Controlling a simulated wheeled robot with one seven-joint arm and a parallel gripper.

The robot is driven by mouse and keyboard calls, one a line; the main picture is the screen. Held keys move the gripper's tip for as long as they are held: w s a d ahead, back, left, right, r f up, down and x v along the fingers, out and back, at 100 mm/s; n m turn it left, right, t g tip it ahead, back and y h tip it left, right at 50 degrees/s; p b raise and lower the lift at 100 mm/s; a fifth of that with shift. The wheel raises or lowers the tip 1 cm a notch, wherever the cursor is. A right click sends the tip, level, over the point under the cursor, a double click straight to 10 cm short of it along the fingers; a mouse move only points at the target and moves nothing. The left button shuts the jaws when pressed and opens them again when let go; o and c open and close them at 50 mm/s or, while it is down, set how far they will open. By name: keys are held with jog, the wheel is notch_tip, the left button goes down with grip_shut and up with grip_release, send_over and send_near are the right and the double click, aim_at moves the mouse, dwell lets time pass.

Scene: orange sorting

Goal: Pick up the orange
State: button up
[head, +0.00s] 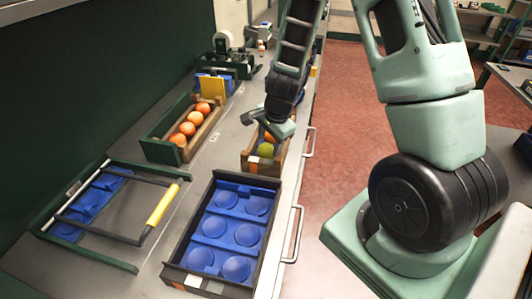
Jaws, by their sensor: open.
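Several oranges (187,128) sit in a row in a wooden crate (161,150) left of the middle of the head view. A smaller wooden box (252,166) stands to its right, near the counter's edge. It holds a yellow-green fruit (265,151) and an orange (269,138) that is partly hidden by my gripper. My gripper (272,124) is over this smaller box, close above the fruit, and is open. I cannot tell whether its fingers touch the orange.
A black tray with blue round cups (177,270) lies at the front. A dark green frame with a yellow-gripped handle (107,260) lies to its left. Bare grey counter (215,155) separates the two wooden boxes. Drawer handles (297,232) stick out along the right edge.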

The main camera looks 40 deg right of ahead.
aim_at(268, 146)
jog(key=shift+x, duration=1.55)
jog(key=c, duration=0.7)
jog(key=shift+o, duration=0.2)
